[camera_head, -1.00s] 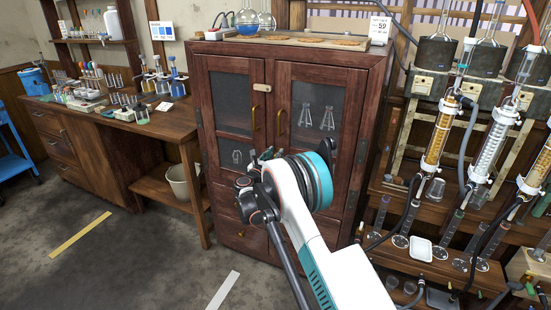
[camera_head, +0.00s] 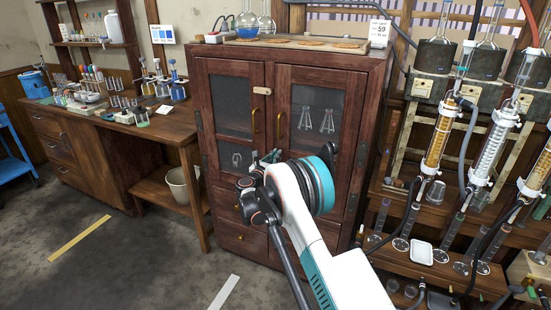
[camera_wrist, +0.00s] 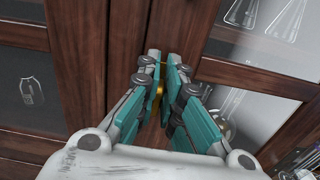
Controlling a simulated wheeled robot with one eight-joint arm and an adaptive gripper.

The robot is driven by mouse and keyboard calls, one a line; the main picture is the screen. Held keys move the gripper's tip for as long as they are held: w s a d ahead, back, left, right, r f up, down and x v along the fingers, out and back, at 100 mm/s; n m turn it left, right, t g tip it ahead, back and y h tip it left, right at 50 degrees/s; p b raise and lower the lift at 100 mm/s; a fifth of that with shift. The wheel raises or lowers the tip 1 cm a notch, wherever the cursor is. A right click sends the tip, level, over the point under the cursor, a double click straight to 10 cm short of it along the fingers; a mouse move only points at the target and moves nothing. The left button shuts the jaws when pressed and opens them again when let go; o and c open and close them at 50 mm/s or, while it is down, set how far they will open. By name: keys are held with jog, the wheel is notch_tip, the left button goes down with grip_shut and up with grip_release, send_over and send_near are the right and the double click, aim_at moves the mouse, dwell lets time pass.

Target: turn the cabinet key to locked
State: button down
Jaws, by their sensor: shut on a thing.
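The dark red-brown wooden cabinet (camera_head: 263,145) stands in the middle of the head view, with two glass-panelled doors shut. My gripper (camera_head: 268,157) is at the lower part of the door seam, partly hidden by my own wrist. In the wrist view, my gripper (camera_wrist: 167,62) points at the wood between the two glass panels. Its teal fingers are closed in around a small brass piece, the key (camera_wrist: 158,82), of which only a sliver shows. The key's turn angle and the lock face are hidden by the fingers.
Two brass door handles (camera_head: 252,121) sit above my gripper. Glass flasks (camera_head: 327,119) stand behind the right door. A wooden bench (camera_head: 165,128) is at the left. The reflux rig with glass columns (camera_head: 488,145) stands close on the right.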

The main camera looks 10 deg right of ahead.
jog(key=m, duration=0.7)
jog(key=s+d+m, duration=0.1)
jog(key=m, duration=0.2)
jog(key=shift+f+m, duration=0.3)
jog(key=shift+f, duration=0.1)
jog(key=shift+d+f+m, duration=0.1)
jog(key=shift+f+m, duration=0.05)
jog(key=shift+m, duration=1)
jog(key=shift+d+f+m, duration=0.1)
jog(key=shift+f+m, duration=0.1)
jog(key=shift+m, duration=1)
jog(key=shift+f+m, duration=0.15)
jog(key=shift+m, duration=1)
jog(key=c, duration=1.7)
grip_release()
